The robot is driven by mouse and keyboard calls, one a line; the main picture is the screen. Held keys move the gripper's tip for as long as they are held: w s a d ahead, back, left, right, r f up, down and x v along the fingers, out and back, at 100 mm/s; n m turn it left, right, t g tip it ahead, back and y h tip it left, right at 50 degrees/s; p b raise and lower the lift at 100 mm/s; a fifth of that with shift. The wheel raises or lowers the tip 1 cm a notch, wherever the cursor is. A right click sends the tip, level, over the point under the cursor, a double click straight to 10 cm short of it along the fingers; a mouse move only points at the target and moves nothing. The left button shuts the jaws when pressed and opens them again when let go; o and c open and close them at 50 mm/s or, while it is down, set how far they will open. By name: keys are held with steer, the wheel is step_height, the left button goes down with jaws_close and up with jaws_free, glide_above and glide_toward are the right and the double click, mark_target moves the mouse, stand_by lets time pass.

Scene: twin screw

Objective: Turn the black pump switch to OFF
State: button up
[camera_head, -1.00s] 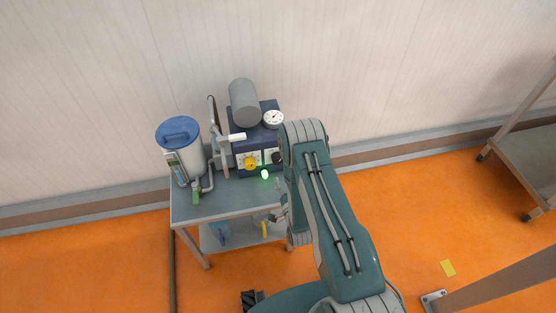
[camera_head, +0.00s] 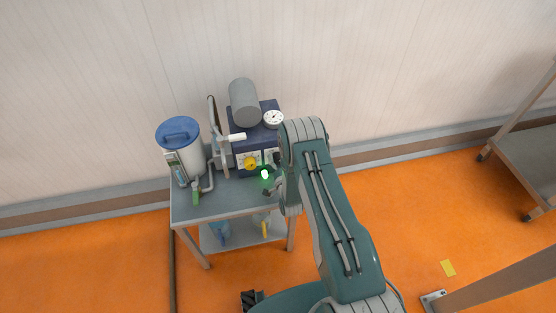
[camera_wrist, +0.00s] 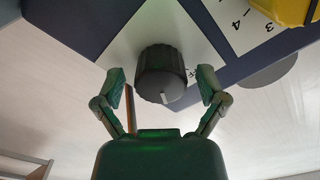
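The black pump switch (camera_wrist: 160,74) is a round ribbed knob with a white pointer line, on a white label plate (camera_wrist: 123,50) in the wrist view. The pointer aims toward the lower edge of that picture; the label text beside it is mostly hidden. My gripper (camera_wrist: 162,90) is open, with one finger on each side of the knob and a visible gap at both sides. In the head view my gripper (camera_head: 270,184) is at the front of the blue pump unit (camera_head: 245,150), and my arm largely hides the knob.
A yellow knob (camera_head: 250,162) with a numbered plate is left of the switch. A gauge (camera_head: 273,119) and grey cylinder (camera_head: 244,103) top the unit. A blue-lidded canister (camera_head: 178,135) stands left on the cart (camera_head: 205,208).

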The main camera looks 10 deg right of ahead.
steer(key=c, duration=0.8)
steer(key=shift+c, duration=0.2)
steer(key=n, duration=0.5)
steer(key=shift+n, duration=0.4)
steer(key=n, duration=0.5)
steer(key=shift+a+n, duration=0.1)
steer(key=shift+n, duration=0.6)
steer(key=o, duration=1.1)
steer(key=shift+o, duration=0.2)
